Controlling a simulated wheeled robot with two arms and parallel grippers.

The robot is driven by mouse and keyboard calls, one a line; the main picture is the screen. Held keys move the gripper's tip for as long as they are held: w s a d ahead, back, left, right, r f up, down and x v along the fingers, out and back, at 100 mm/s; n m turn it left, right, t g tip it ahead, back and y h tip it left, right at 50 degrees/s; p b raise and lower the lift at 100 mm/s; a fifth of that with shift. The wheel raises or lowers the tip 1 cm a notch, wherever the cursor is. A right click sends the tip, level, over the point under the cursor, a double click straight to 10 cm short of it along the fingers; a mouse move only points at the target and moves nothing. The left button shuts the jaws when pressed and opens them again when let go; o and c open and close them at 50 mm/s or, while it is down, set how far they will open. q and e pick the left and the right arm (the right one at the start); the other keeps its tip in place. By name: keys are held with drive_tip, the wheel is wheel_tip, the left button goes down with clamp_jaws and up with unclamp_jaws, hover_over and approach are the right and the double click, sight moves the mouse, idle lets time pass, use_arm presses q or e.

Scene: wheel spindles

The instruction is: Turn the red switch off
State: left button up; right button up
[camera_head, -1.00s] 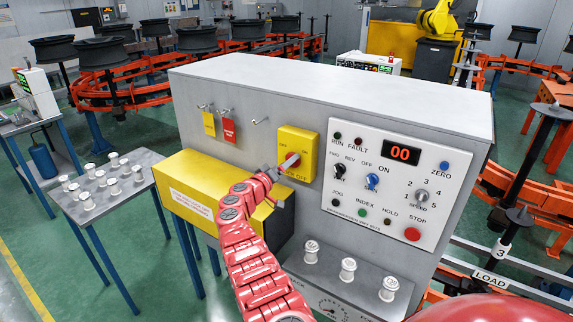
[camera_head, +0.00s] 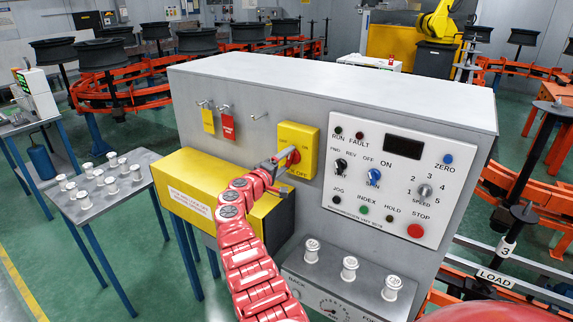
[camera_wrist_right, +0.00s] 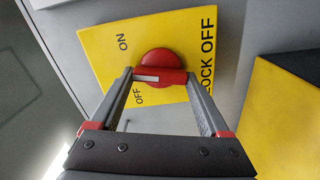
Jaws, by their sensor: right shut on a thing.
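The red switch (camera_head: 292,156) is a round red knob with a bar handle on a yellow plate (camera_head: 306,138) on the grey cabinet's front. In the right wrist view the red knob (camera_wrist_right: 161,62) shows close up, with ON, OFF and LOCK OFF printed around it. The white mark on its handle points between ON and OFF, nearer OFF. My right gripper (camera_head: 277,165) is at the switch. In the right wrist view its fingers (camera_wrist_right: 160,76) are shut on the handle, one at each end. My left gripper is not in view.
A white control panel (camera_head: 395,215) with a dark display (camera_head: 402,147) is right of the switch. A yellow box (camera_head: 190,180) juts out below left. Red and yellow tags (camera_head: 227,122) hang on hooks. White spools stand on a ledge (camera_head: 330,275) below and on a side table (camera_head: 140,160).

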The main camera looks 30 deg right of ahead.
drive_tip(key=n, duration=0.7)
drive_tip(key=n+p, duration=0.1)
drive_tip(key=n, duration=0.3)
drive_tip(key=shift+f+n, duration=0.25)
drive_tip(key=shift+n, duration=0.35)
drive_tip(key=o, duration=1.2)
drive_tip(key=shift+s+a+f, duration=0.1)
drive_tip(key=shift+s+a, duration=0.05)
drive_tip(key=shift+a, duration=0.35)
drive_tip(key=b+v, duration=0.1)
drive_tip(key=v, duration=1.5)
drive_tip(key=shift+s+a, duration=0.15)
drive_tip(key=shift+a, duration=0.05)
